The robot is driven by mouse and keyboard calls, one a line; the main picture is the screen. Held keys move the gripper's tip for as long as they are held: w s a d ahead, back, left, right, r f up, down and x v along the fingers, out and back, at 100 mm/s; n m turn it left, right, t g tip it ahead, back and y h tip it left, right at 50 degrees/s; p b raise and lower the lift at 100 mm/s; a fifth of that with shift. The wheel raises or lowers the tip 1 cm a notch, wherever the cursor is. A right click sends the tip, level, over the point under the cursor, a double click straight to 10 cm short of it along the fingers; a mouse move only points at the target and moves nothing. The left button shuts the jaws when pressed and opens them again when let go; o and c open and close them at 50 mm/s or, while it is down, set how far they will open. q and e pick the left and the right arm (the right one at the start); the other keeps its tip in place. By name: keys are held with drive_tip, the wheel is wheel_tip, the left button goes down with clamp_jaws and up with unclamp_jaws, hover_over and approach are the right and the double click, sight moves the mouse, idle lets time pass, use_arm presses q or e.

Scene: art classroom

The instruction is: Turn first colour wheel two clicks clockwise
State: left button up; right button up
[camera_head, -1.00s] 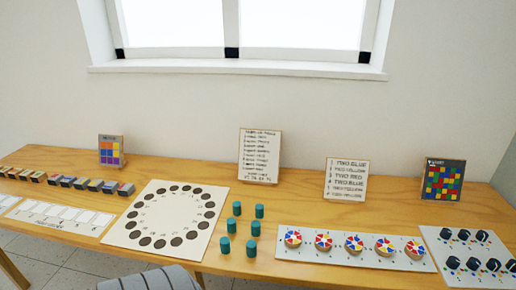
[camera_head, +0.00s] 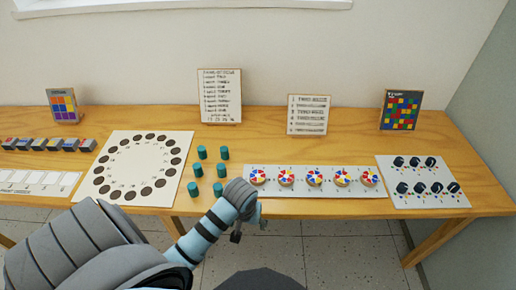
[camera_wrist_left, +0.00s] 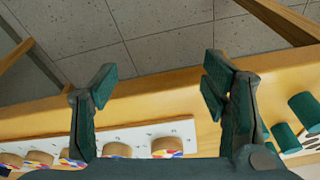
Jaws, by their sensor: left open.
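A row of several colour wheels sits on a white board (camera_head: 300,191) along the front of the table. The first, leftmost colour wheel (camera_head: 257,176) has red, yellow, blue and white sectors. In the left wrist view it is the rightmost wheel (camera_wrist_left: 167,145), seen beyond and between the fingers, partly cut off by the gripper body. My left gripper (camera_head: 251,228) is open and empty, at the table's front edge just below the first wheel, apart from it. Its two fingers also show spread in the left wrist view (camera_wrist_left: 160,86). My right gripper is out of view.
Several teal cylinders (camera_head: 219,189) stand left of the wheels, close to my left wrist. A white board with a ring of dark discs (camera_head: 126,167) lies farther left. A board of black knobs (camera_head: 422,183) lies right. A text card (camera_head: 308,115) leans behind the wheels.

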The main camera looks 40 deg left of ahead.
sight(258, 176)
use_arm(q)
drive_tip(key=w+a+r+n, duration=0.1)
drive_tip(key=w+r+n, duration=0.1)
drive_tip(key=w, duration=0.1)
drive_tip(key=w+a+r+n+g, duration=0.1)
drive_tip(key=w+a+r+n, duration=0.1)
drive_tip(key=w+r, duration=0.1)
drive_tip(key=w+a+r+n, duration=0.2)
drive_tip(key=w, duration=0.3)
drive_tip(key=shift+w+a+r+n, duration=0.1)
drive_tip(key=shift+a+r+n, duration=0.05)
drive_tip(key=shift+a+n, duration=0.15)
drive_tip(key=w+a+r+n+g+h, duration=0.1)
drive_tip(key=w+a+r+n, duration=0.3)
drive_tip(key=r, duration=0.4)
drive_tip(key=shift+n, duration=0.5)
drive_tip(key=f+b, duration=0.1)
drive_tip(key=f, duration=0.3)
drive_tip(key=d+f+b, duration=0.1)
drive_tip(key=f, duration=0.4)
drive_tip(key=f+b, duration=0.2)
drive_tip(key=f, duration=0.3)
drive_tip(key=shift+w+d+f, duration=0.15)
drive_tip(key=shift+w+f, duration=0.05)
drive_tip(key=shift+c, duration=0.5)
drive_tip(key=c, duration=1.1)
drive_tip(key=shift+o, duration=0.2)
drive_tip(key=shift+r, duration=0.1)
